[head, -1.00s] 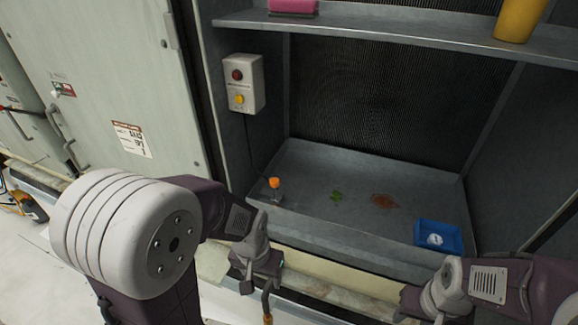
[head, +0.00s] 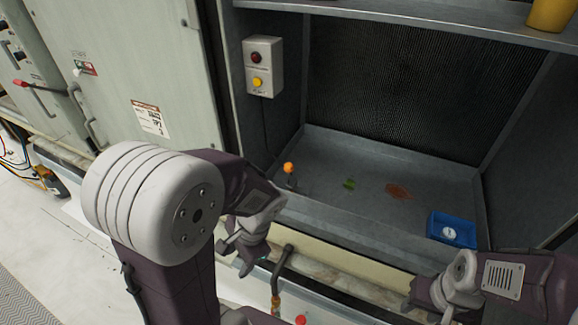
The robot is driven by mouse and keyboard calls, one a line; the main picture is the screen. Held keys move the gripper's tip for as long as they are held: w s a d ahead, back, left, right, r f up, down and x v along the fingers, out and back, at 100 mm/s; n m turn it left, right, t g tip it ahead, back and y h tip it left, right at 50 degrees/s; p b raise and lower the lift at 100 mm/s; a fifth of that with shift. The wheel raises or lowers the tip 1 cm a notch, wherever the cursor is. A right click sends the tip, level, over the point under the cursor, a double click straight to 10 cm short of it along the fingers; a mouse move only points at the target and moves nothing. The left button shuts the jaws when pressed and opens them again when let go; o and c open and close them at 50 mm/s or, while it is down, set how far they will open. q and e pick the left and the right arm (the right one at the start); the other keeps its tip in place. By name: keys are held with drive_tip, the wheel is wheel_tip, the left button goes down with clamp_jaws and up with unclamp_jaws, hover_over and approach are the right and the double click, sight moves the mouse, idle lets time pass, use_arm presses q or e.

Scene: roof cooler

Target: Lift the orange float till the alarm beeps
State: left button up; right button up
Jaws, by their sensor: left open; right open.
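The orange float (head: 289,167) is a small ball on a dark stem at the left of the grey metal pan (head: 345,145). The alarm box (head: 263,66) is pale, with a dark red round part above a yellow button, fixed to the left inner wall above the float. A thin cable runs down from it. My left gripper (head: 245,265) is outside the pan's front edge, below and left of the float, apart from it, open and empty. My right gripper (head: 440,318) is at the bottom edge, partly cut off by the frame, in front of the blue tray.
A blue tray (head: 452,229) with a white round piece sits at the pan's right. A green leaf (head: 349,184) and a brown leaf (head: 397,191) lie mid-pan. The pan's front lip and a bent pipe (head: 282,270) are near my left gripper. A shelf (head: 420,18) crosses above.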

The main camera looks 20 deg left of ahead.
use_arm(q)
drive_tip(key=w+a+r+m+t+y+b, duration=0.3)
drive_tip(key=w+a+r+m+y+b, duration=0.2)
drive_tip(key=w+a+m+y, duration=0.45)
drive_tip(key=w+r+m+t+b, duration=0.2)
drive_tip(key=w+m+t, duration=0.15)
drive_tip(key=w, duration=0.25)
drive_tip(key=m+t+h+b, duration=0.1)
drive_tip(key=m+t+b, duration=0.4)
drive_tip(key=m+t, duration=0.3)
approach(291, 169)
drive_tip(key=x, duration=1.1)
drive_tip(key=shift+w+a, duration=0.2)
drive_tip(key=shift+a, duration=0.1)
